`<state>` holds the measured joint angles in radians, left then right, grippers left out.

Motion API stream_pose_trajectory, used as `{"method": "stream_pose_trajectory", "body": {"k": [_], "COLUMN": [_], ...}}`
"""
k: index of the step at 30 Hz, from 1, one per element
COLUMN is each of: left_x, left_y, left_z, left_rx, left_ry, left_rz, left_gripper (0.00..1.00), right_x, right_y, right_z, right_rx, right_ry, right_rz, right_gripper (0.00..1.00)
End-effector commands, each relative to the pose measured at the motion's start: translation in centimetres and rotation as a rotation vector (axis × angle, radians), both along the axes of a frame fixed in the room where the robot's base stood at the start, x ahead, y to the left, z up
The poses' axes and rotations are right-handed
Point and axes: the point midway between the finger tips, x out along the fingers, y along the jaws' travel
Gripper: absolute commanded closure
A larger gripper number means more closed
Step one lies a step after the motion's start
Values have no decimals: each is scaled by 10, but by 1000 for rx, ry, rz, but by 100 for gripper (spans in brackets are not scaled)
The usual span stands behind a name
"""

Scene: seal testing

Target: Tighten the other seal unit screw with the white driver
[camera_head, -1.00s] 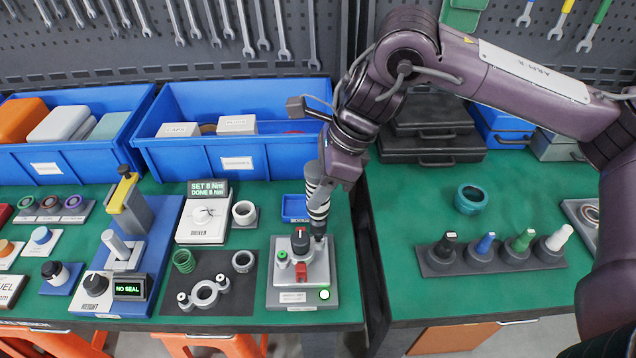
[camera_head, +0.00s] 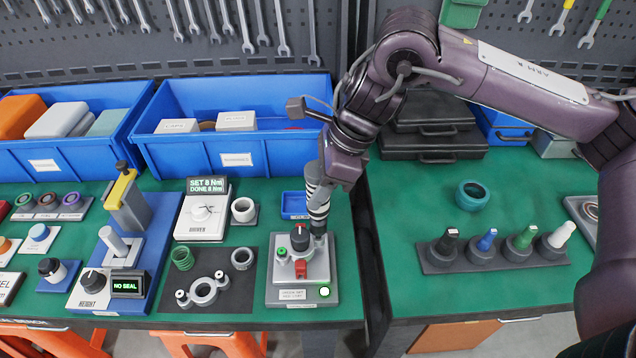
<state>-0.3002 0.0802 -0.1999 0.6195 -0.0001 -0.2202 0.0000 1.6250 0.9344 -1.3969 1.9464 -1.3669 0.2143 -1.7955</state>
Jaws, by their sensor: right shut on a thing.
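The seal unit (camera_head: 203,292) is a grey ring with a small screw head on each of two ears, lying on a dark mat (camera_head: 232,262). The white driver (camera_head: 560,234) stands upright in the right end of a dark rack (camera_head: 494,262) on the right table. My right gripper (camera_head: 318,233) points down at the right rear of a grey station (camera_head: 302,276), beside its black knob (camera_head: 300,238). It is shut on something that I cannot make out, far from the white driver. My left gripper is out of view.
Black, blue (camera_head: 487,240) and green (camera_head: 525,237) drivers share the rack. A driver setter (camera_head: 203,214) reads 8 Nm. A blue height gauge (camera_head: 125,250) reads NO SEAL. Blue bins (camera_head: 238,160) line the back. A gap separates the tables; the right table's front is clear.

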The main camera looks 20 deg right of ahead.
Motion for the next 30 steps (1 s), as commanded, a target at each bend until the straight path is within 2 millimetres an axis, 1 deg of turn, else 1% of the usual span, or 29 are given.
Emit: {"method": "stream_pose_trajectory", "body": {"k": [30], "left_x": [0], "left_y": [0], "left_z": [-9], "left_rx": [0], "left_ry": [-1], "left_rz": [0], "left_gripper": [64], "right_x": [0], "right_y": [0], "right_z": [-10], "right_rx": [1], "right_ry": [-2], "right_rz": [1], "right_gripper": [92]}}
